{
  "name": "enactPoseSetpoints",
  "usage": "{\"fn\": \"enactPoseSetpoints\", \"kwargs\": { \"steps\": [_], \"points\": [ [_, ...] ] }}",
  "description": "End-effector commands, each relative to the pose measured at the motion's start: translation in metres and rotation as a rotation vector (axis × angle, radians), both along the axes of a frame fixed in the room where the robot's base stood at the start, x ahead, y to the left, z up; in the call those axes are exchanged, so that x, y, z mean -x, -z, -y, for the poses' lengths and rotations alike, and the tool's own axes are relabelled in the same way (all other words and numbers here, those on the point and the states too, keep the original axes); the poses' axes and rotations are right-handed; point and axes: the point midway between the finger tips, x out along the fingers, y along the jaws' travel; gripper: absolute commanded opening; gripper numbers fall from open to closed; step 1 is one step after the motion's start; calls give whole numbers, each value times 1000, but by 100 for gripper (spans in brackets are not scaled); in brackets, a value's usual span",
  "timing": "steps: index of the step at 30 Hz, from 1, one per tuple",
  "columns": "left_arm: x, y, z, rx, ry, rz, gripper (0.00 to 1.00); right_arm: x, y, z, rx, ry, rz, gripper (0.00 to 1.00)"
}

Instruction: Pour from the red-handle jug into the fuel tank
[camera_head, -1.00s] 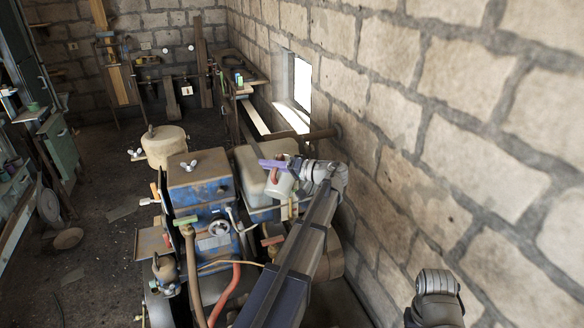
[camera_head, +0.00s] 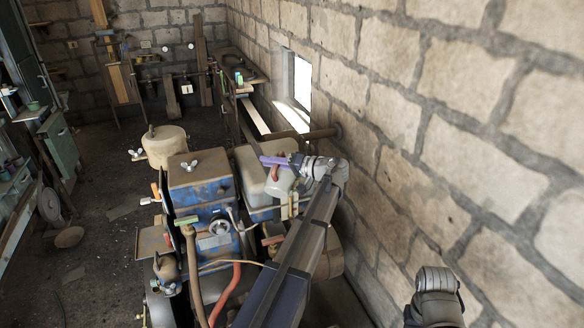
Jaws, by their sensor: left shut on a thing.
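The grey jug (camera_head: 281,184) hangs in my left gripper (camera_head: 271,160), whose purple fingers are shut on its red handle (camera_head: 276,172). The jug looks tilted, and its spout cannot be made out clearly. It is in front of and partly over the grey-green rounded tank (camera_head: 251,172), which looks like the fuel tank. The tank's opening is not visible; the jug and my wrist hide part of its right side. I cannot tell whether anything flows. My right gripper is not in view; only part of that arm shows at the lower right.
The blue engine housing (camera_head: 200,180) with a wing nut on top stands just left of the tank. A beige round-topped vessel (camera_head: 164,146) is behind it. A red hose (camera_head: 228,293) runs below. The stone wall (camera_head: 445,130) is close on the right.

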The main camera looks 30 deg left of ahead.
Motion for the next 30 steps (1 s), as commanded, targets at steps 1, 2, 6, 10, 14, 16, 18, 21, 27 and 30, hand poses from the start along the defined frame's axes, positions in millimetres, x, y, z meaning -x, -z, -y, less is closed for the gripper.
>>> {"fn": "enactPoseSetpoints", "kwargs": {
  "steps": [1,2,6,10,14,16,18,21,27,30],
  "points": [
    [0,-1,0,0,0,-3,0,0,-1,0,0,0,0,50],
    [-1,-1,0,0,-1,-5,0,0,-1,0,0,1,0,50],
    [-2,-2,0,2,0,-16,0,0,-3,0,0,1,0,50],
    [-3,-4,-1,5,0,-26,0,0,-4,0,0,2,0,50],
    [-4,-5,-1,7,0,-36,0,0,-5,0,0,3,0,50],
    [-4,-5,-1,8,0,-43,0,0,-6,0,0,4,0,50],
    [-5,-6,-1,10,0,-50,0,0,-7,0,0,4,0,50],
    [-6,-7,-1,11,0,-58,0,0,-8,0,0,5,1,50],
    [-8,-9,-2,15,0,-77,0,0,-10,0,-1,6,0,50],
    [-9,-10,-2,17,0,-86,0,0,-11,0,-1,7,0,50]
  ]
}}
